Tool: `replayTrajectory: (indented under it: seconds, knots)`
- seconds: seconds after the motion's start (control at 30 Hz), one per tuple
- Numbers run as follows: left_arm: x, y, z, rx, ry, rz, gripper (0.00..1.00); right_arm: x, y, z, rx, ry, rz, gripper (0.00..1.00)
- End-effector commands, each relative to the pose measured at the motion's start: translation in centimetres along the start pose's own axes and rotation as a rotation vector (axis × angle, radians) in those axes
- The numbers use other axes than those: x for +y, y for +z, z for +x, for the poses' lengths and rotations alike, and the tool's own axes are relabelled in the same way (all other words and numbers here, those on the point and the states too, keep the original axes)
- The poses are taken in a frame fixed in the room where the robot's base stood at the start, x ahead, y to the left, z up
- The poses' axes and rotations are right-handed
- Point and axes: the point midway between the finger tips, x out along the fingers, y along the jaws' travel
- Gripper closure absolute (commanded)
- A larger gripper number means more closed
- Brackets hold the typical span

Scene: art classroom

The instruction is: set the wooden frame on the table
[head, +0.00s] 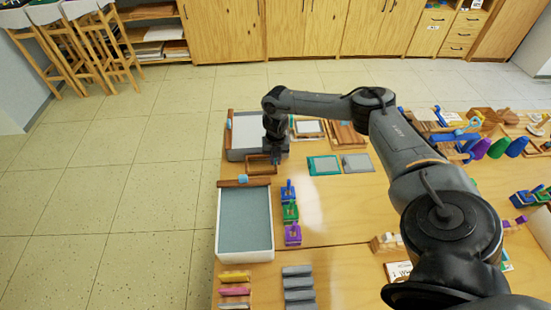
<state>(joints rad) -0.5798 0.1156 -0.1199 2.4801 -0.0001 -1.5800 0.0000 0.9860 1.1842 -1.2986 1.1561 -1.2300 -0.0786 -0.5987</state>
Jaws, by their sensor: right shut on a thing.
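The small brown wooden frame (262,172) is at the left part of the wooden table (335,215), between two shallow trays. My right gripper (275,158) points down and is shut on the frame at its far right side. The frame looks roughly level and overlaps the front edge of the far tray in the picture. I cannot tell whether it touches the table or hangs just above it. The fingertips are small and partly hidden by the dark wrist. My left gripper is not in view.
The far tray (233,154) and near tray (217,240) line the table's left edge. Blue, green and purple-handled tools (291,212) stand right of the near tray. A teal-edged panel (324,165) and a grey one (357,162) lie further right. Bare wood lies between.

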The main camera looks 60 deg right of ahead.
Motion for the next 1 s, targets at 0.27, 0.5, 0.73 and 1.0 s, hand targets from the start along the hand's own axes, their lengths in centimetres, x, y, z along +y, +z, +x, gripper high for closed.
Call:
replayTrajectory:
  seconds: [0.27,0.5,0.73,1.0]
  knots:
    - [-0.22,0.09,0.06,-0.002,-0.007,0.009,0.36,0.0,0.01,0.15,0.0,0.0,0.0,1.0]
    - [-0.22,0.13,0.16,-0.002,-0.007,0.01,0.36,-0.03,0.03,0.71,0.0,0.0,0.0,1.0]
    - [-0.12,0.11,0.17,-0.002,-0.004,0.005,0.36,-0.05,0.05,0.91,0.0,0.0,0.001,1.0]
    - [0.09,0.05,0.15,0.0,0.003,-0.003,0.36,-0.03,0.05,0.89,0.0,0.0,0.0,1.0]
